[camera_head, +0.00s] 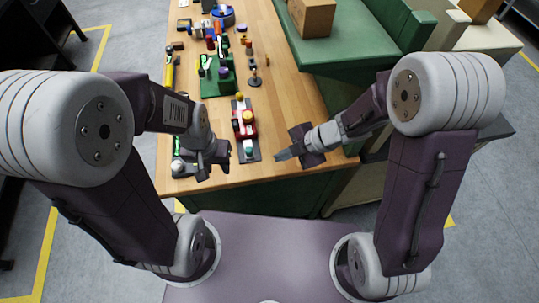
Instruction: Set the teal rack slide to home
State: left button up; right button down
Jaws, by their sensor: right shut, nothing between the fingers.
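A dark narrow plate on the wooden workbench carries a red block (244,127) with a yellow knob, a pale round part, and a small teal-green part (248,143) towards its near end. The teal part looks like the rack slide, but it is too small to read its position or any home mark. My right gripper (279,155) is shut and empty, to the right of the plate's near end and apart from it. My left gripper (222,162) is left of the plate. Its fingers are too dark and small to tell whether they are open.
A green fixture (217,80) with coloured knobs stands behind the plate. A small stand (254,79) is to its right. Several small parts and tools lie further back. A yellow tool (169,73) lies along the left edge. A cardboard box (312,17) sits on the green surface at right.

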jog(key=b, duration=0.4)
send_near(249, 159)
jog(key=s+f, duration=0.1)
jog(key=f, duration=0.1)
jog(key=s+f, duration=0.1)
jog(key=f, duration=0.1)
jog(key=shift+s+d, duration=0.1)
jog(key=shift+s, duration=0.2)
jog(key=shift+w+a+r+p, duration=0.15)
jog(key=shift+w+a+p, duration=0.35)
jog(key=shift+w+a+r+p, duration=0.2)
jog(key=shift+w+a+p, duration=0.3)
jog(key=shift+w+a+f, duration=0.1)
jog(key=shift+w+a, duration=0.3)
jog(key=shift+w, duration=0.15)
jog(key=w+p, duration=0.2)
jog(key=p, duration=0.1)
jog(key=w+a+p, duration=0.1)
jog(key=shift+w+r+p, duration=0.3)
jog(key=shift+p, duration=0.1)
jog(key=shift+w+f, duration=0.15)
jog(key=shift+w, duration=0.05)
jog(key=shift+s, duration=0.1)
